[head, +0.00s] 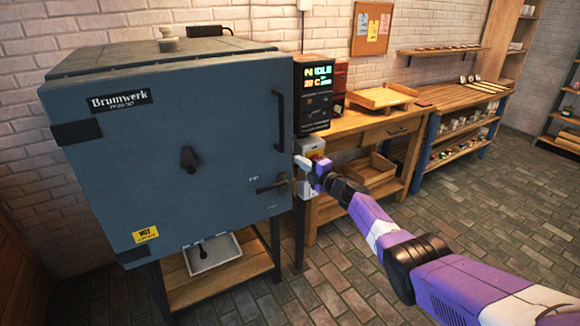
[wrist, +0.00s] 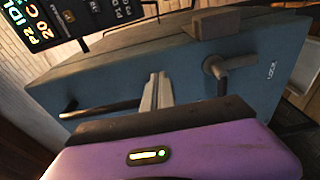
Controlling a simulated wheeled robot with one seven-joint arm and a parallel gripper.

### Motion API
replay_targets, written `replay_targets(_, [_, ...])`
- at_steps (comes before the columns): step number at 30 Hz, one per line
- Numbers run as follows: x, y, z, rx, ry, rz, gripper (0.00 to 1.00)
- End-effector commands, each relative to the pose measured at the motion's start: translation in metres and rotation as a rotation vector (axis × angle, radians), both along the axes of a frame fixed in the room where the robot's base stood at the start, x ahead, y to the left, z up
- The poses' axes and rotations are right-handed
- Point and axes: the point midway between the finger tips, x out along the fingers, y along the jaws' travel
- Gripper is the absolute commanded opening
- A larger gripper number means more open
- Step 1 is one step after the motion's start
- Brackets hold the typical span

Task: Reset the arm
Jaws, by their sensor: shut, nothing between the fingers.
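My purple arm reaches in from the lower right in the head view. My gripper (head: 305,163) is beside the right edge of a blue kiln (head: 120,190) marked Brumwerk, near its lower door handle (head: 271,185) and in front of a light control box on a post. In the wrist view my gripper (wrist: 156,80) shows its pale fingers together, with nothing between them. The kiln door is shut and fills much of the wrist view (wrist: 190,60). I cannot tell from these views whether the fingers touch anything.
A display (head: 314,95) reading IDLE stands right of the kiln. A wooden workbench (head: 372,125) carries a wooden tray (head: 381,97). Shelves line the back wall. A grey tray (head: 213,254) is under the kiln. The brick floor (head: 480,190) at right is clear.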

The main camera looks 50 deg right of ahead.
Motion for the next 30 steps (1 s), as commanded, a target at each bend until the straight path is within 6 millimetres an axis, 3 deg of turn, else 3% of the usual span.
replay_targets(4, [-0.007, -0.013, 0.0, -0.002, -0.001, 0.001, 0.0])
replay_targets(17, [-0.01, -0.021, 0.002, 0.042, -0.012, -0.018, 0.0])
replay_targets(22, [-0.004, -0.025, 0.054, 0.097, -0.13, -0.039, 0.0])
replay_targets(26, [-0.008, -0.005, 0.069, 0.199, -0.237, -0.045, 0.0])
replay_targets(30, [-0.015, 0.038, 0.065, 0.336, -0.332, -0.029, 0.0])
